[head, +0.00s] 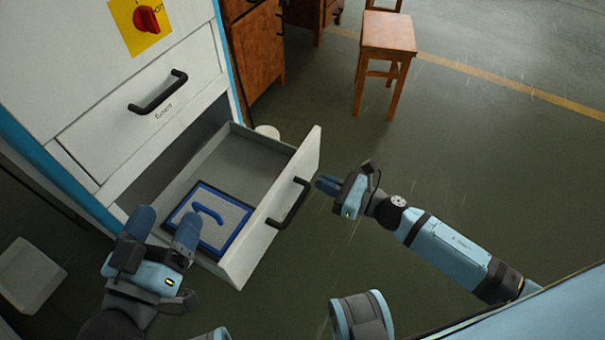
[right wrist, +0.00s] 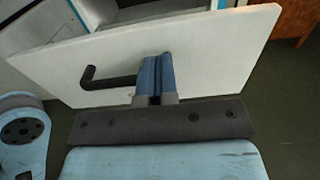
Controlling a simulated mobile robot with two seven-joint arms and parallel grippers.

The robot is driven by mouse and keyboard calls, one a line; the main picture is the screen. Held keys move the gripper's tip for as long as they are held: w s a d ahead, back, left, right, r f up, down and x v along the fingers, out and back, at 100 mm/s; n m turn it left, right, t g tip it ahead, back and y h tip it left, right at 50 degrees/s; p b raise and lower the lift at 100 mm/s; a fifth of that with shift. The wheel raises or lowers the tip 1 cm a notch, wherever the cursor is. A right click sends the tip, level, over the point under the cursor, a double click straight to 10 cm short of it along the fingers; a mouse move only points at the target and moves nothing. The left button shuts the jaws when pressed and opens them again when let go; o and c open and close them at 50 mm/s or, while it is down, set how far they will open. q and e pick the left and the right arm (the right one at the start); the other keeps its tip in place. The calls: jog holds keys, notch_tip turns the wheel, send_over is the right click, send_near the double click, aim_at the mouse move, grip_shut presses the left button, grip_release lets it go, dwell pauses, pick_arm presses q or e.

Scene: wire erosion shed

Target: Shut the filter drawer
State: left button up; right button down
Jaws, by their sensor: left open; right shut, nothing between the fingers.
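The filter drawer (head: 245,148) is the lower drawer of the white cabinet (head: 190,60) and stands pulled out in the head view. Its white front (head: 304,152) carries a black bar handle (head: 290,204), which also shows in the right wrist view (right wrist: 107,80). A blue-framed filter (head: 228,207) with a blue handle lies inside the drawer. My right gripper (head: 322,184) is shut and empty, in front of the drawer front beside the handle; I cannot tell if it touches. My left gripper (head: 165,222) is open and empty near the drawer's left side.
A closed upper drawer (head: 145,115) with a black handle sits above. A red switch (head: 147,18) is on a yellow plate. A wooden stool (head: 388,35) and wooden cabinets (head: 258,50) stand behind. The floor right of the drawer is clear except for my arm.

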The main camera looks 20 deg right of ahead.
aim_at(294, 170)
pick_arm(q)
jog(key=shift+f+g+b, duration=0.3)
jog(key=shift+f+b, duration=0.1)
jog(key=shift+f, duration=0.3)
pick_arm(e)
jog(key=x, duration=0.6)
jog(key=shift+w, duration=0.15)
